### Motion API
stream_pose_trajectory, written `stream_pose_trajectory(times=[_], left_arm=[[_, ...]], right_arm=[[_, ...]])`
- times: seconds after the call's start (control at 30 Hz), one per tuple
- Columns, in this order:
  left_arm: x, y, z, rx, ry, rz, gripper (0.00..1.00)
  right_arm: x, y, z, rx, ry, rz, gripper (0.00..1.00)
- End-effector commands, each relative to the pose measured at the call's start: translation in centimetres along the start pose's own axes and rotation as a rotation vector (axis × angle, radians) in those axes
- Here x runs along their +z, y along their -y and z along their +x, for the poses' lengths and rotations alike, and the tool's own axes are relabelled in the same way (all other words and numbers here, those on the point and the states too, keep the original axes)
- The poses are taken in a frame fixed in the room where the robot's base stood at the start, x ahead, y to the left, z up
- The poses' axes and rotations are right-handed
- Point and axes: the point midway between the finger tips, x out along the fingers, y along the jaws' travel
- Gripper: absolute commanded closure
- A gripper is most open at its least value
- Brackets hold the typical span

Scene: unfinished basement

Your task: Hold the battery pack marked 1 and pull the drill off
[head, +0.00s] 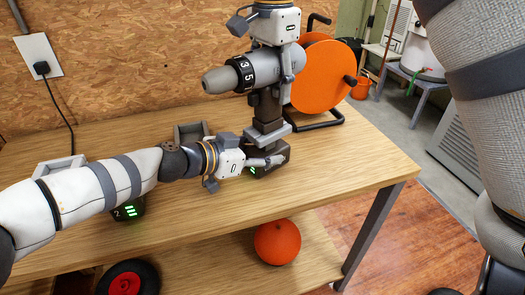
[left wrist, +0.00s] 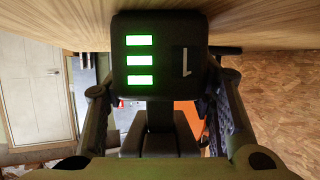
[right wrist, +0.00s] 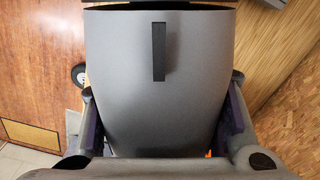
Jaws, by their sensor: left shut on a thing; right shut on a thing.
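The grey drill (head: 290,62) with a black numbered collar stands upright on the bench, its nose pointing left in the head view. Its dark handle (head: 267,108) runs down to a grey foot above the black battery pack marked 1 (head: 276,157). The left wrist view shows the pack's face (left wrist: 158,60) with three green bars and a 1. My left gripper (head: 262,163) is shut on this pack from the left. My right gripper (head: 275,42) is shut on the drill's body from above; the grey housing (right wrist: 158,90) fills the right wrist view. I cannot tell whether foot and pack are still joined.
A second pack marked 2 (head: 130,209) stands partly behind my left arm. A dark grey holder (head: 190,131) is at the bench's back. An orange cable reel (head: 322,78) stands close behind the drill. The bench (head: 340,165) is clear at right.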

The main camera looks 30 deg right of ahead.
Motion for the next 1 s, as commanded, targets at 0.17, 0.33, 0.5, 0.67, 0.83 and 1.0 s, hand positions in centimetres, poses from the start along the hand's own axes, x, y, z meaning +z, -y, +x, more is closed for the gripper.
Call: stream_pose_trajectory(times=[0.17, 0.33, 0.5, 0.67, 0.83, 1.0], left_arm=[[0.1, -0.2, 0.1, 0.005, 0.003, 0.001, 0.84], [0.1, -0.2, 0.1, 0.005, 0.003, 0.001, 0.84], [0.1, -0.2, 0.1, 0.006, 0.003, 0.001, 0.84], [0.1, -0.2, 0.1, 0.006, 0.003, 0.001, 0.84], [0.1, -0.2, 0.1, 0.006, 0.003, 0.001, 0.84], [0.2, -0.3, 0.1, 0.006, 0.003, 0.001, 0.84]], right_arm=[[0.0, 0.1, -0.6, -0.005, -0.001, 0.000, 0.92], [0.0, 0.1, -0.9, -0.004, -0.001, 0.000, 0.92], [0.0, 0.0, -1.2, -0.005, -0.001, 0.001, 0.92], [0.0, 0.0, -1.5, -0.004, -0.001, 0.001, 0.92], [0.0, 0.1, -1.9, -0.004, -0.001, 0.001, 0.92], [0.0, 0.1, -2.2, -0.005, -0.001, 0.001, 0.92]])
